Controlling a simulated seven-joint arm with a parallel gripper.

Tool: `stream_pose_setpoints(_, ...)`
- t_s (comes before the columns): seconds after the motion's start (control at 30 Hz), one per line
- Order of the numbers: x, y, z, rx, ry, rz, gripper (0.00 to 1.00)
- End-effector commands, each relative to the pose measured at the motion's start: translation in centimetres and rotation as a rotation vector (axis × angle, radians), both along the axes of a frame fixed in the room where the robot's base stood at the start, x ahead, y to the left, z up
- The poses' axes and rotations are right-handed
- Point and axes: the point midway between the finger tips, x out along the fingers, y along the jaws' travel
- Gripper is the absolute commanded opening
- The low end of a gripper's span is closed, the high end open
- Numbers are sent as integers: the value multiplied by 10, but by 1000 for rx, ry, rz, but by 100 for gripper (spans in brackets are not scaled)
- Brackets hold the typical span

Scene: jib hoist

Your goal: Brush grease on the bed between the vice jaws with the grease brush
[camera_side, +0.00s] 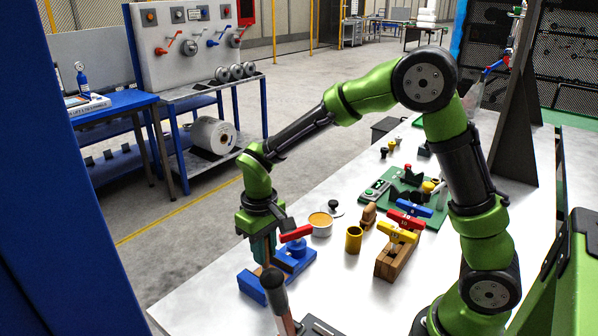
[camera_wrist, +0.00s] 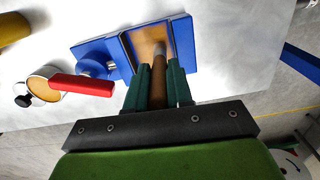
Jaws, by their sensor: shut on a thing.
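The blue vice (camera_side: 252,287) stands near the table's front left corner, below my gripper (camera_side: 263,250). In the wrist view, the vice (camera_wrist: 124,54) shows a raised blue frame around an orange-brown bed (camera_wrist: 143,42). My gripper (camera_wrist: 157,78) is shut on the grease brush (camera_wrist: 158,78), its brown handle between the green fingers. The brush's grey end lies over the bed between the jaws; I cannot tell whether it touches. The open grease tin (camera_side: 320,224), pale with orange-yellow contents, stands right of the vice. It also shows in the wrist view (camera_wrist: 43,84).
A black-knobbed lid (camera_side: 334,208) is behind the tin. A yellow cup (camera_side: 354,240) and a wooden block with coloured handles (camera_side: 393,262) stand right.

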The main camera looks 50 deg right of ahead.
Motion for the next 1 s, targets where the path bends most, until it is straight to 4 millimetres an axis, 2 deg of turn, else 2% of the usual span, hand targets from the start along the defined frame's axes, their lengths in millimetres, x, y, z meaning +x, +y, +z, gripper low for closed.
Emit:
stream_pose_setpoints(0.4,-40,0,0,0,3,1,0)
stream_pose_setpoints(0.47,-39,0,4,1,0,0,0)
stream_pose_setpoints(0.53,-38,0,20,2,-6,0,0)
stream_pose_setpoints(1.0,-38,0,62,1,-2,-1,0)
